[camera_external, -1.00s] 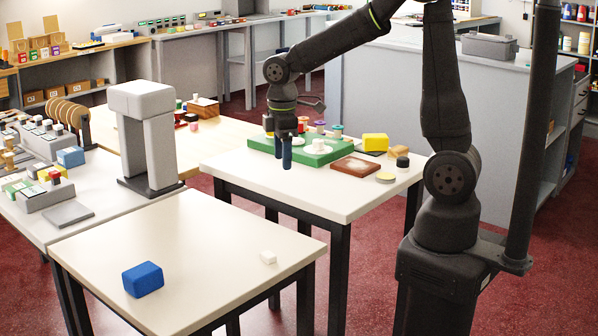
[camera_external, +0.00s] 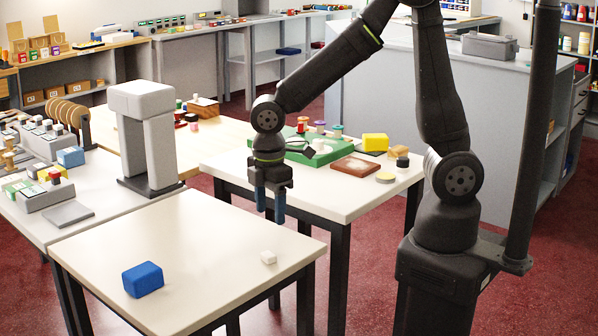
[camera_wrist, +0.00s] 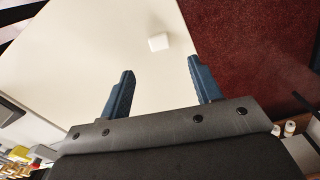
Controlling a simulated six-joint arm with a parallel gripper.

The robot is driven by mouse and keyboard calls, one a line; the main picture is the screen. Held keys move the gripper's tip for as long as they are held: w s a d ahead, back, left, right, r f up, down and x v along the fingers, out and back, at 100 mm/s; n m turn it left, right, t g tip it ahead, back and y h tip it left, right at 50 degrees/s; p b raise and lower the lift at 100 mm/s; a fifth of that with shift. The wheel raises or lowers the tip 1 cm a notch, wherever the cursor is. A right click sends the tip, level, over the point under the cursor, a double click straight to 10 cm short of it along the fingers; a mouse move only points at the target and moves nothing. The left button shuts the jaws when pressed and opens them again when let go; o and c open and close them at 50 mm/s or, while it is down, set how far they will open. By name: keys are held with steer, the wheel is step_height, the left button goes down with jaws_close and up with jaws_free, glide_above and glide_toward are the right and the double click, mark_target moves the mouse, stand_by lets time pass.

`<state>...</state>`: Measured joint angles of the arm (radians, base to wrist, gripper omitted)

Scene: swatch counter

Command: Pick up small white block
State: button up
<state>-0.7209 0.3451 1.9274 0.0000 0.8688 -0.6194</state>
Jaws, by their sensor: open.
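The small white block (camera_external: 268,257) lies near the right corner of the front white table (camera_external: 190,255). It also shows in the wrist view (camera_wrist: 158,42), ahead of the fingertips and roughly between their lines. My gripper (camera_external: 270,218) is open and empty, with two blue fingers pointing down. It hangs above the block, clearly apart from it. In the wrist view my gripper (camera_wrist: 160,68) has its fingers spread wide with only the table surface and floor behind them.
A larger blue block (camera_external: 143,279) sits at the front left of the same table. The table between the two blocks is bare. A second white table (camera_external: 330,195) behind holds a green tray (camera_external: 318,158), a brown board (camera_external: 357,166) and a yellow block (camera_external: 375,142). A grey arch stand (camera_external: 145,135) rises at the left.

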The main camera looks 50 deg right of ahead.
glide_above(268, 254)
steer(key=f, duration=0.5)
steer(key=shift+s+d+f, duration=0.2)
steer(key=shift+s+d, duration=0.05)
steer(key=shift+d, duration=0.05)
steer(key=shift+w+a+f, duration=0.1)
steer(key=shift+a+f, duration=0.05)
steer(key=shift+f, duration=1.15)
steer(key=shift+w+a+f, duration=0.1)
steer(key=shift+a+f, duration=0.05)
steer(key=shift+f, duration=1.15)
steer(key=shift+c, duration=0.5)
steer(key=c, duration=1)
